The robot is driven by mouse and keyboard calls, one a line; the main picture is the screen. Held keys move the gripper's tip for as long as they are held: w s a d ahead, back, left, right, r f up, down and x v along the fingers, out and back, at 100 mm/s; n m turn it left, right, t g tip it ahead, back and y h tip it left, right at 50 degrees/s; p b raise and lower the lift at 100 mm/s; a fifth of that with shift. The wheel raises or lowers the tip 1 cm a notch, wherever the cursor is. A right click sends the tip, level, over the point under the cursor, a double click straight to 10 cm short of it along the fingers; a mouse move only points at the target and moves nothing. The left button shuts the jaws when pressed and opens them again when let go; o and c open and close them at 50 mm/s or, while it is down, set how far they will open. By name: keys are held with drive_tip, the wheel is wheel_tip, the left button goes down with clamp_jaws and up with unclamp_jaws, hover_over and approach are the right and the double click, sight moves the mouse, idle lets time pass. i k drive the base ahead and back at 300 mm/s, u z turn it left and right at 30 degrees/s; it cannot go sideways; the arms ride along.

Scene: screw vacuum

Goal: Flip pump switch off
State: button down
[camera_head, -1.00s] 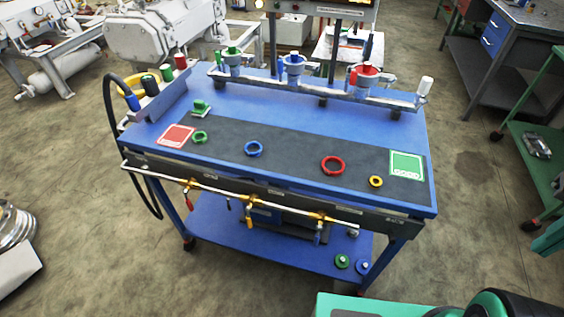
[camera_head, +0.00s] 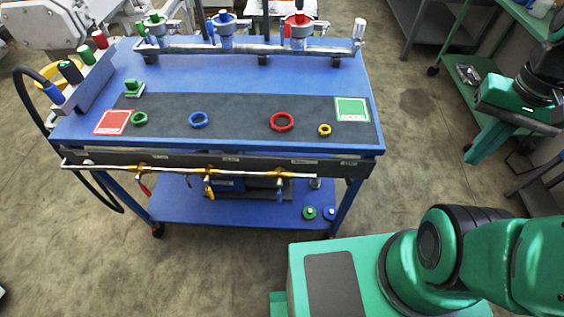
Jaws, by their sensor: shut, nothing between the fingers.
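The blue workbench cart (camera_head: 280,75) stands left of centre. A small green piece on a pale base (camera_head: 133,88) sits on its top at the left; I cannot tell whether it is the pump switch. A dark and blue machine, perhaps the pump (camera_head: 240,187), is on the lower shelf, partly hidden by the front pipe. No switch position is readable. My gripper (camera_head: 522,142) is at the far right under my green wrist, well away from the cart. It appears shut and empty, though its fingers are hard to make out.
On the cart are green, blue and red rings (camera_head: 282,122), a yellow ring (camera_head: 325,130), red and green squares (camera_head: 351,109), and a rear rail with valves (camera_head: 226,42). Coloured handles hang from the front pipe (camera_head: 190,171). A green bench stands right. Floor between is clear.

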sight(348, 181)
drive_tip(key=u, duration=2.2)
drive_tip(key=k, duration=0.35)
drive_tip(key=z, duration=2.4)
